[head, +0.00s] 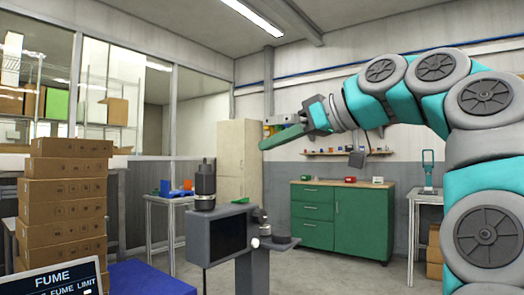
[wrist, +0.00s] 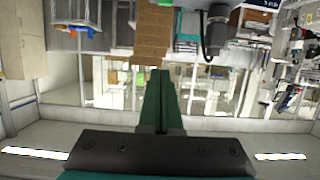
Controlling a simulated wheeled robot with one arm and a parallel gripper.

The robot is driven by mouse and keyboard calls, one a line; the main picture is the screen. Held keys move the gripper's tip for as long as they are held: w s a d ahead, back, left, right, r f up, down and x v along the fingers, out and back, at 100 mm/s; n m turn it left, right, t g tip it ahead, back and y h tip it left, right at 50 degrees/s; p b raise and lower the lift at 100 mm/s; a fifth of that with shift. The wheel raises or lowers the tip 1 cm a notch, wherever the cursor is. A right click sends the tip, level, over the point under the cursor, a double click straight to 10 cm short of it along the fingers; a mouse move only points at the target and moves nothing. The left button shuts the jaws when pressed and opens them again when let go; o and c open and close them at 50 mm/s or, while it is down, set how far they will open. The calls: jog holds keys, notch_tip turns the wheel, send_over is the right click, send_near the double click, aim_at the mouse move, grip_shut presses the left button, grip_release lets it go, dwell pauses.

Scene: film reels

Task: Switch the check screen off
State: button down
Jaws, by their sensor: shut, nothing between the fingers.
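The check screen (head: 228,237) appears to be the dark panel in a grey housing on a stand, low in the middle of the head view. Its face looks dark and shows no picture. Small pale knobs (head: 255,243) sit at its right edge; I cannot tell which is a switch. My gripper (head: 264,146) is up in the air, above and to the right of the screen, well apart from it. Its green fingers also show in the wrist view (wrist: 160,75), pressed together and empty. I cannot make out the screen surely in the wrist view.
Stacked cardboard boxes (head: 64,205) stand at the left, beside a blue surface (head: 150,277) and a fume sign (head: 62,283). A black and grey cylinder (head: 205,185) rises by the screen. A green cabinet (head: 340,218) stands behind, with open floor before it.

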jog(key=shift+s+d+r, duration=0.25)
jog(key=shift+d, duration=0.15)
dwell(0.4)
